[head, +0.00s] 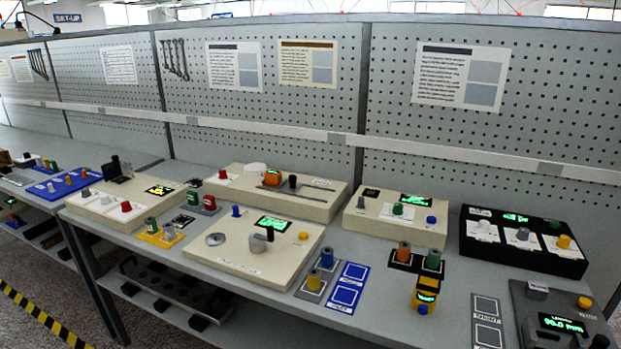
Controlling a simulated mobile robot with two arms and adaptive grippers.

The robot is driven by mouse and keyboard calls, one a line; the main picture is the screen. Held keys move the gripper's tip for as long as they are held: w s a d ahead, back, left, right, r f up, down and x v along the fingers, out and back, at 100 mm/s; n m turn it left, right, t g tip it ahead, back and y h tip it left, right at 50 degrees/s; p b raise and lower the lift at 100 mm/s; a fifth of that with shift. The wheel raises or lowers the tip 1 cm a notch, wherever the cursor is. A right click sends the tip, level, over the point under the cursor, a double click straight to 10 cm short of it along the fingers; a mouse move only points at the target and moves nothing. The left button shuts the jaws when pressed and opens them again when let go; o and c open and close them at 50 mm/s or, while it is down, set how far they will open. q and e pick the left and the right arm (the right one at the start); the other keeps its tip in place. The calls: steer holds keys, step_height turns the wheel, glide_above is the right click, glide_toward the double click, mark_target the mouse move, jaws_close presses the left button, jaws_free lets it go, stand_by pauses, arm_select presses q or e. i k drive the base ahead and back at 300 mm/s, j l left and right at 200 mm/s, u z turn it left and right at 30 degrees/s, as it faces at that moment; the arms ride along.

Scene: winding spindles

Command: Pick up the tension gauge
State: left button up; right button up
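A small yellow and black handheld device with a lit green display (426,292) stands near the front of the grey bench (385,318), right of centre. It looks like the tension gauge, but its label is too small to read. It is just in front of a dark plate (400,264) that carries an orange spool (403,251) and a green spool (433,258). Neither of my grippers shows in the head view.
A blue two-square mat (347,287) lies left of the device, a grey two-square mat (487,322) right of it. Cream consoles (225,265) and a black console (510,258) stand around. A pegboard wall (440,135) closes the back.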

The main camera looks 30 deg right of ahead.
mark_target(274, 177)
steer(key=i+j+z, duration=0.3)
steer(key=j+z, duration=0.3)
steer(key=i+j+z, duration=0.3)
steer(key=j+z, duration=0.25)
steer(key=j, duration=0.1)
